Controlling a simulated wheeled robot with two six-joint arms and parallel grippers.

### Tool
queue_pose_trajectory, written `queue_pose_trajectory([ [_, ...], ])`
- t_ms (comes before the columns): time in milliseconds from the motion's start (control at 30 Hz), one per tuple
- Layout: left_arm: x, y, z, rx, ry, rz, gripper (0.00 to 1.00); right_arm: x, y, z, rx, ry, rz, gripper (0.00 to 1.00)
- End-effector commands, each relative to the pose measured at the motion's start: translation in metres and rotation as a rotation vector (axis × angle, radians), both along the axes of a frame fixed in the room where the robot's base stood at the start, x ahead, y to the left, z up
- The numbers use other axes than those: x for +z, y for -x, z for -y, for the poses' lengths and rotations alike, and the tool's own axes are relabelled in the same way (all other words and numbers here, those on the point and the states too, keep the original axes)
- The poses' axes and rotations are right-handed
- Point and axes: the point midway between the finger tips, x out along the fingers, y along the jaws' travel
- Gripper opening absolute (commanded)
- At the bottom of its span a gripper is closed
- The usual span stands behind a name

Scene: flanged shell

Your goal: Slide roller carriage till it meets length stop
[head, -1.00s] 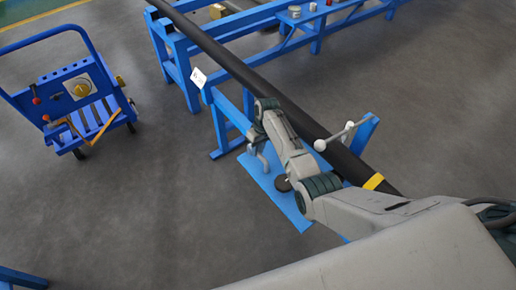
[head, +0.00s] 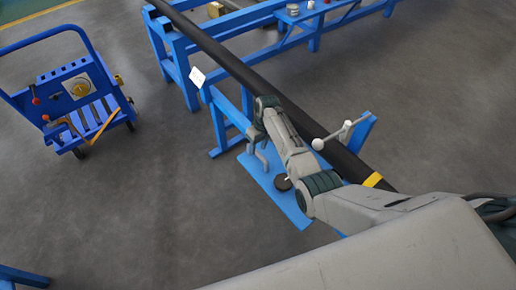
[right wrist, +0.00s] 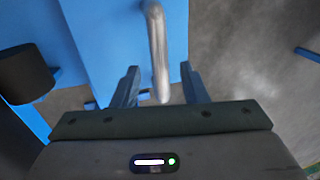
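My right gripper (head: 258,137) points down beside the blue stand under the long black pipe (head: 232,66). In the right wrist view the right gripper (right wrist: 158,78) has its two fingers apart. A grey metal handle (right wrist: 157,45) hangs between them, with a gap visible on both sides. The handle also shows below the gripper in the head view (head: 263,158). Blue metalwork (right wrist: 105,35), perhaps part of the roller carriage, lies behind it. I cannot tell for certain which part is the carriage or the length stop. My left gripper is out of view.
A white ball-ended lever (head: 318,144) sticks up beside the pipe near my forearm. A dark round piece (head: 283,184) sits by the blue base plate (head: 293,211). A blue cart (head: 84,100) stands left; the floor between is clear.

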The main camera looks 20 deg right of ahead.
Motion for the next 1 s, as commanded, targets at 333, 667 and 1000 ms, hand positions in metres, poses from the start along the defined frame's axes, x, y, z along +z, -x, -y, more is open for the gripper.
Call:
queue_pose_trajectory([
  [333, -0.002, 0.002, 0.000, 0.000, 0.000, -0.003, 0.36, 0.067, -0.005, 0.014, -0.001, 0.002, 0.004, 0.40],
  [667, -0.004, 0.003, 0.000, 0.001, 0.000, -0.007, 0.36, 0.094, -0.006, 0.018, 0.000, 0.000, 0.000, 0.40],
  [1000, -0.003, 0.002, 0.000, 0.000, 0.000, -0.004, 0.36, 0.093, -0.006, 0.018, 0.000, 0.000, 0.000, 0.40],
])
